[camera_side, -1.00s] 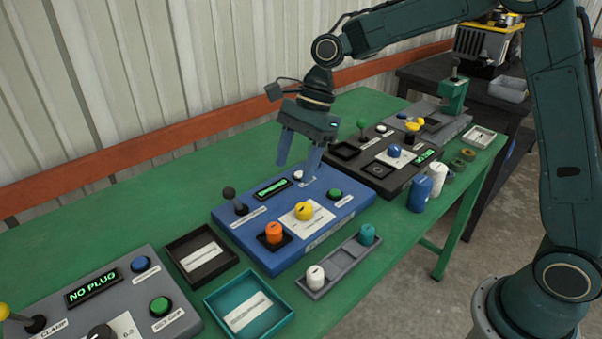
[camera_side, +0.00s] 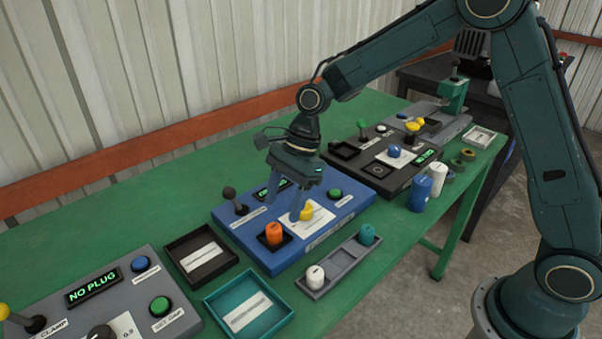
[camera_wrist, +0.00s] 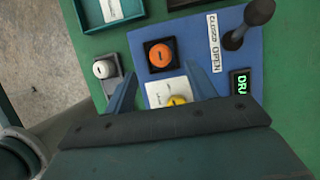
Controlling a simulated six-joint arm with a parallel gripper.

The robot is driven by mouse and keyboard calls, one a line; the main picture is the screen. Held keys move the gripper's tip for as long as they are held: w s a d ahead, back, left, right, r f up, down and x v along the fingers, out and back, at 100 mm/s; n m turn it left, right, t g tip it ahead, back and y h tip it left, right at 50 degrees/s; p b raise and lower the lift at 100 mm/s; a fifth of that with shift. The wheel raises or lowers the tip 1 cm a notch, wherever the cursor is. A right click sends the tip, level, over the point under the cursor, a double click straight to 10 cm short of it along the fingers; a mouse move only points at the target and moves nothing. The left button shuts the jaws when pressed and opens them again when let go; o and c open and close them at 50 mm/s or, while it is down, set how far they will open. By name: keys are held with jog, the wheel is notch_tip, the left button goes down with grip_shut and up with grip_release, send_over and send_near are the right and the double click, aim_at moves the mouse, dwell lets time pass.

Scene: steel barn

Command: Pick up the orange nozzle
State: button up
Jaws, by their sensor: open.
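The orange nozzle (camera_side: 274,232) stands upright in a black square socket at the front left of the blue panel (camera_side: 334,225). The wrist view shows it from above as an orange disc with a dark slot (camera_wrist: 161,55). My gripper (camera_side: 282,209) is open with nothing between its fingers. It hangs over the blue panel, behind the nozzle and above it, near the yellow knob (camera_side: 307,212). In the wrist view my fingertips (camera_wrist: 163,83) point toward the nozzle, apart from it. A finger partly hides the yellow knob in the side view.
A dark-knobbed lever (camera_side: 230,194) rises from the blue panel left of my gripper. A grey tray (camera_side: 340,266) holds a white and a teal nozzle. A black tray (camera_side: 223,268) and a teal tray (camera_side: 287,309) lie to the left. Green table shows around them.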

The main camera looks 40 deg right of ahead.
aim_at(275, 225)
jog(key=shift+f, duration=0.2)
jog(key=shift+x, duration=2.55)
jog(key=shift+w+a+r, duration=0.1)
jog(key=shift+a, duration=0.1)
jog(key=c, duration=1.1)
jog(key=shift+o, duration=0.2)
notch_tip(275, 225, up, 20)
